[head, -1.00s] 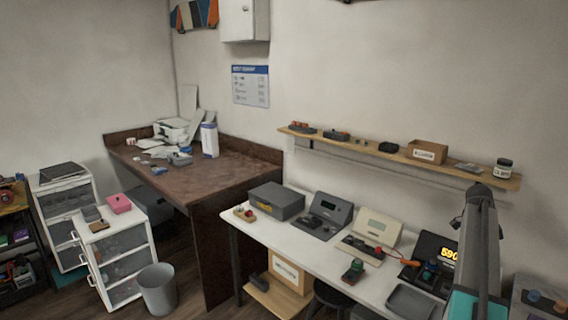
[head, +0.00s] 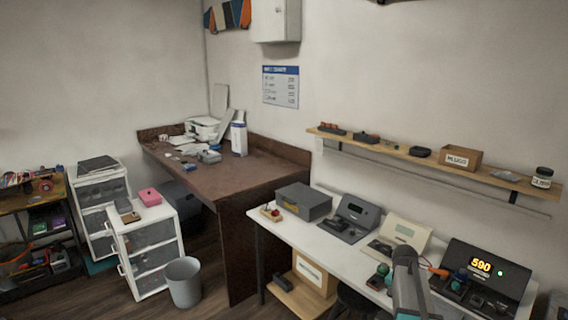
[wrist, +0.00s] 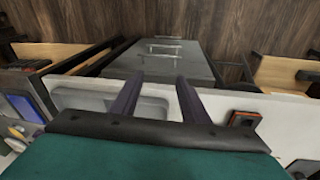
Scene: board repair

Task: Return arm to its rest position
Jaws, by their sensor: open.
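My gripper (wrist: 160,82) shows in the wrist view, its two dark fingers apart with nothing between them. It points over the edge of a white bench top, with a grey tray (wrist: 85,101) behind the fingers on the bench. In the head view my arm (head: 408,285) rises from the bottom edge at the right, in front of the white bench (head: 345,262). The fingers cannot be made out in the head view.
The white bench carries a grey box (head: 303,201), several instruments and a lit display unit (head: 480,268). A wooden shelf (head: 400,152) runs along the wall above. A brown table (head: 225,175), white drawers (head: 150,245) and a bin (head: 184,283) stand left.

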